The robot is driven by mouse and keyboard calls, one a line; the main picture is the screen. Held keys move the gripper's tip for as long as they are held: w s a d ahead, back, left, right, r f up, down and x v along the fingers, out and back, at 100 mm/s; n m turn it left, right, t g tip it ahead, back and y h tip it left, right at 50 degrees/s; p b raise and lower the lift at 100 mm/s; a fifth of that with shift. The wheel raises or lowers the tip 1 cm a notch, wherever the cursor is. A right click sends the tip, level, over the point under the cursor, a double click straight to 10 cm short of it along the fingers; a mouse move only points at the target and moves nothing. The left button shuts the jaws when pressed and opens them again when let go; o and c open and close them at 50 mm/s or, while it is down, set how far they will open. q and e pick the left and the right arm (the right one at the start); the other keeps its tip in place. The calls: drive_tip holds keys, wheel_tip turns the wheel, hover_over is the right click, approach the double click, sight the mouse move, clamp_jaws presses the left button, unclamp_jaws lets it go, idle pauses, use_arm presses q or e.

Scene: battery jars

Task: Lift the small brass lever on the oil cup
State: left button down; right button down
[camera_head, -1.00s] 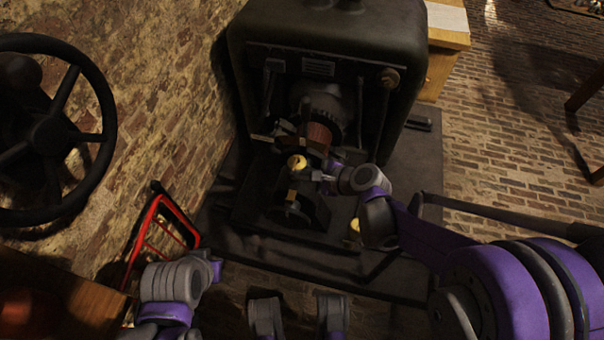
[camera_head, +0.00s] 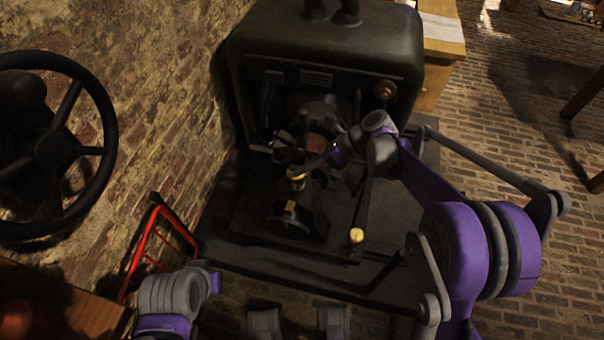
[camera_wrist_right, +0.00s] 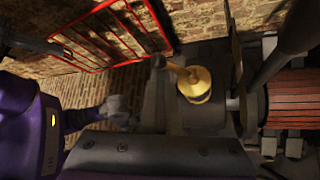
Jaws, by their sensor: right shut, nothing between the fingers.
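The brass oil cup (camera_head: 297,182) sits on the dark engine, low in front of its opening. In the right wrist view, the round cup (camera_wrist_right: 195,88) shows large, with its small brass lever (camera_wrist_right: 176,68) pointing to the upper left. In the head view the lever is too small to make out. My right gripper (camera_head: 322,161) is shut and empty, just above and to the right of the cup in the picture. I cannot tell whether it touches it. My left gripper (camera_head: 212,279) is low at the left, away from the engine; its fingers are not clear.
The dark engine housing (camera_head: 325,45) rises behind the cup. A rod with a brass knob (camera_head: 356,236) stands to the right. A red frame (camera_head: 152,245) leans by the brick wall, below a large black wheel (camera_head: 52,145). Brick floor is open at right.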

drive_tip(key=shift+w+d+r+g, duration=0.15)
drive_tip(key=shift+w+r+g, duration=0.15)
drive_tip(key=shift+w, duration=0.2)
drive_tip(key=shift+r, duration=0.1)
